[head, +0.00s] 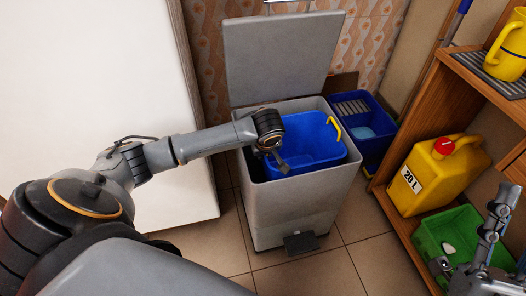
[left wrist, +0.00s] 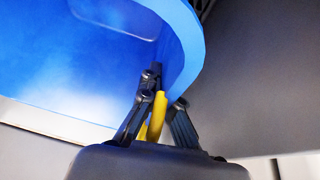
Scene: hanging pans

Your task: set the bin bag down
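No bin bag can be made out. A blue bucket (head: 306,143) sits inside a grey pedal bin (head: 293,213) whose lid stands open. A yellow handle (head: 334,127) shows on the bucket's right side. My left gripper (head: 277,156) is at the bucket's left rim. In the left wrist view the gripper (left wrist: 165,104) has its fingers on either side of a yellow handle part (left wrist: 156,118), close to the blue wall (left wrist: 185,45). Whether they press on it is unclear. My right gripper (head: 468,236), partly cut off at lower right, looks open and empty.
A second blue container (head: 372,145) stands behind the bin at the right. A wooden shelf (head: 412,120) at right holds a yellow canister (head: 432,180) and a green crate (head: 446,228). A white surface (head: 90,80) is at left. Tiled floor (head: 345,260) is clear in front.

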